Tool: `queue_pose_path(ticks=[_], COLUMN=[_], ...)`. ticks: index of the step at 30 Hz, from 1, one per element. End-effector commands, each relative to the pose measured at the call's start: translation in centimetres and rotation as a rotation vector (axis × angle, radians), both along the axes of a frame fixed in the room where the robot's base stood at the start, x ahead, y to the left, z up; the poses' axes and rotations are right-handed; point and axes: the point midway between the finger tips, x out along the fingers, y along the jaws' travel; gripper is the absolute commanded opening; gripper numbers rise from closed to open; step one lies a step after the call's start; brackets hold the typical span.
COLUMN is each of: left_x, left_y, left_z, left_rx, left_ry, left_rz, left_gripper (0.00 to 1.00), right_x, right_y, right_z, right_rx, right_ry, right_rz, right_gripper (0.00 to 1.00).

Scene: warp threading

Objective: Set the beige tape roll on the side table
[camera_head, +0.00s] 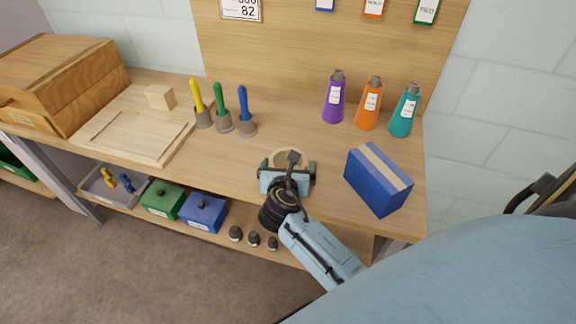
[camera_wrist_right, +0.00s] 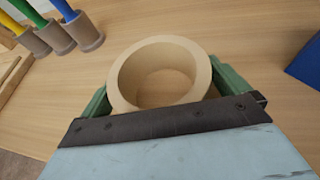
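The beige tape roll (camera_head: 288,154) is a thick ring near the front edge of the workbench, partly hidden by my right gripper in the head view. My right gripper (camera_head: 287,172) reaches in from the lower right with its fingers spread to either side of the roll. In the right wrist view the roll (camera_wrist_right: 160,75) lies between the green fingers (camera_wrist_right: 160,88), close against both. I cannot tell whether they press on it. My left gripper is not in view. I cannot pick out the side table with certainty.
A blue box (camera_head: 378,180) stands right of the roll. Purple, orange and teal bottles (camera_head: 367,105) stand behind it. Yellow, green and blue handled tools in holders (camera_head: 224,120) stand to the left, beside a wooden tray (camera_head: 130,130). Green and blue bins (camera_head: 203,212) sit on the shelf below.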

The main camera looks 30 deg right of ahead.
Motion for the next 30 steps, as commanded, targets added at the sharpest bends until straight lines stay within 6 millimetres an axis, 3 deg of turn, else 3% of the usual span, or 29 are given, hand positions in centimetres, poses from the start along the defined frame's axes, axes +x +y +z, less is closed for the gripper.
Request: queue_pose_path(ticks=[7,21,30], left_x=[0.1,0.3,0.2], left_y=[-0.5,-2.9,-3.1], left_z=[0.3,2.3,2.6], left_rx=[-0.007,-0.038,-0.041], left_ry=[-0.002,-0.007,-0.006], left_rz=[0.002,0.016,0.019], left_gripper=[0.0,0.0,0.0], right_x=[-0.5,-7.3,-8.7], right_y=[0.4,5.7,6.9], right_z=[0.6,4.3,5.0], right_rx=[0.001,0.002,-0.001], right_ry=[0.002,0.001,-0.001], right_rz=[0.001,0.0,-0.001], right_gripper=[1.0,1.0,1.0])
